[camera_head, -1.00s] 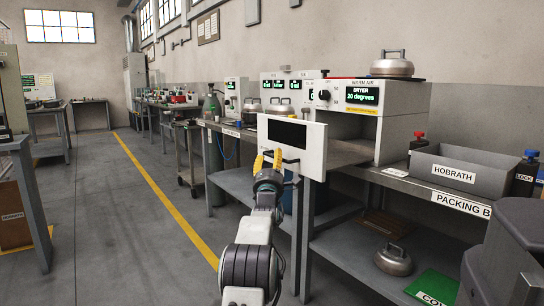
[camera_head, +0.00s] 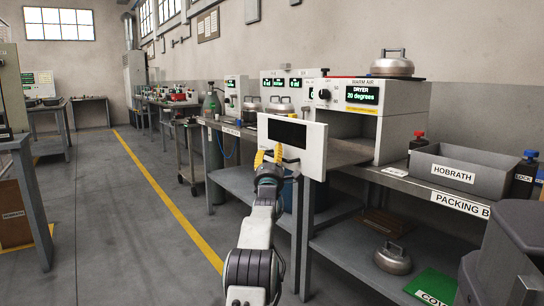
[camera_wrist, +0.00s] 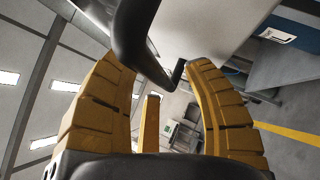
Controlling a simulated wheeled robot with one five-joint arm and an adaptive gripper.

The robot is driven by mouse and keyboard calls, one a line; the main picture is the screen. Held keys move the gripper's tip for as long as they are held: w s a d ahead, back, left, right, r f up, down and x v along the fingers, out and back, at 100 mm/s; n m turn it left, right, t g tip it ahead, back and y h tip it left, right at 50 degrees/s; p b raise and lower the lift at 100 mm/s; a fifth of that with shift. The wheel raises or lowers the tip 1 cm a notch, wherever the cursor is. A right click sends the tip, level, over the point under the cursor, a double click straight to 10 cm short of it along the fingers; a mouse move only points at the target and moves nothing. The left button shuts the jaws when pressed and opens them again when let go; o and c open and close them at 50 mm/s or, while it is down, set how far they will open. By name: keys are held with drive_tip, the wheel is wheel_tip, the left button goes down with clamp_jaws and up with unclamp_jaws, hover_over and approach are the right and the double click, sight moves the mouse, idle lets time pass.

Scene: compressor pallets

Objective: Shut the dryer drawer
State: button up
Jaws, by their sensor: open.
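The dryer (camera_head: 400,110) is a white cabinet on the bench, with a display reading "DRYER 20 degrees". Its drawer stands pulled out, with a white front panel (camera_head: 313,150) that has a dark window. My gripper (camera_head: 268,157) is at the lower left of that panel, by the dark drawer handle (camera_head: 290,158). In the wrist view, the yellow fingers (camera_wrist: 165,95) are spread apart, and the black handle bar (camera_wrist: 132,35) passes across the upper part between them. I cannot tell whether a finger touches the handle.
A grey HOBRATH bin (camera_head: 462,170) stands on the bench at right. A metal pot (camera_head: 392,64) sits on the dryer, and another (camera_head: 393,258) on the lower shelf. The aisle floor (camera_head: 105,235) at left is clear.

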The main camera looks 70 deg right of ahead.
clamp_jaws()
idle(0.5)
